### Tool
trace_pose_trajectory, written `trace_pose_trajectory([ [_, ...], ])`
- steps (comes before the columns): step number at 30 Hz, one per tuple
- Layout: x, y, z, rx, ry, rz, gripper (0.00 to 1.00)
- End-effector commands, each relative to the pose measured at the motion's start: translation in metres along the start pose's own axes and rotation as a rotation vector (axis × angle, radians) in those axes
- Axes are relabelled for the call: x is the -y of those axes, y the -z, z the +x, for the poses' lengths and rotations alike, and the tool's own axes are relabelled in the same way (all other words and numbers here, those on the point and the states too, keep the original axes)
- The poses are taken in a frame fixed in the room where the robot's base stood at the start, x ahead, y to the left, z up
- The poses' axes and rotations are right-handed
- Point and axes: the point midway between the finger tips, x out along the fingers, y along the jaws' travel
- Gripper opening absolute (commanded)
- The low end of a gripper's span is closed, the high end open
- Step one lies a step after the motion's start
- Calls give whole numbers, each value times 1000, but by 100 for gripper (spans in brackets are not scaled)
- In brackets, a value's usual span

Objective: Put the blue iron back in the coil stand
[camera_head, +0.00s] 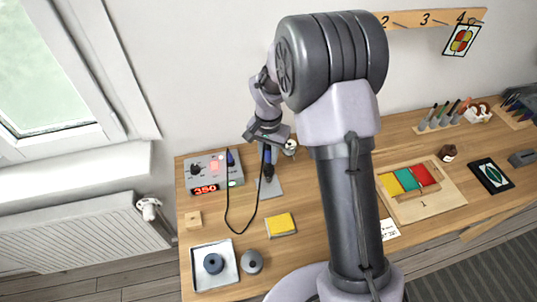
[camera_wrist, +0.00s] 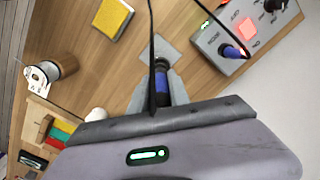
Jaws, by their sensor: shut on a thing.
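The blue iron (camera_head: 268,156) hangs between the fingers of my gripper (camera_head: 266,140), with its dark lower part pointing down. In the wrist view its blue handle (camera_wrist: 162,97) sits between the two grey fingers of my gripper (camera_wrist: 161,84), which is shut on it. Below the iron is a flat grey plate (camera_head: 273,188), seemingly the coil stand's base; it also shows in the wrist view (camera_wrist: 160,47). The coil is not clearly distinguishable from the iron's dark lower part, so I cannot tell whether the iron is inside it. A black cord runs from the iron.
The control station (camera_head: 210,174) with a red 350 display stands left of the plate. The cord loops over the table (camera_head: 300,205). A yellow sponge (camera_head: 281,224), a white tray (camera_head: 214,267) and a grey round piece (camera_head: 252,261) lie in front. A spool (camera_wrist: 55,69) stands near the gripper.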

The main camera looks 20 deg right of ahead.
Motion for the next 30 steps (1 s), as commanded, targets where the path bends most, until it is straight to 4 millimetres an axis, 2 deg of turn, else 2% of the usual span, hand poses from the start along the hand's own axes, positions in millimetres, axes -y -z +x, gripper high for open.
trace_pose_trajectory([
  [26, 0, 0, 20, 0, 0, 0, 0],
  [27, 0, 0, 19, 0, 0, 0, 26],
  [30, 0, 0, 19, 0, 0, 0, 46],
])
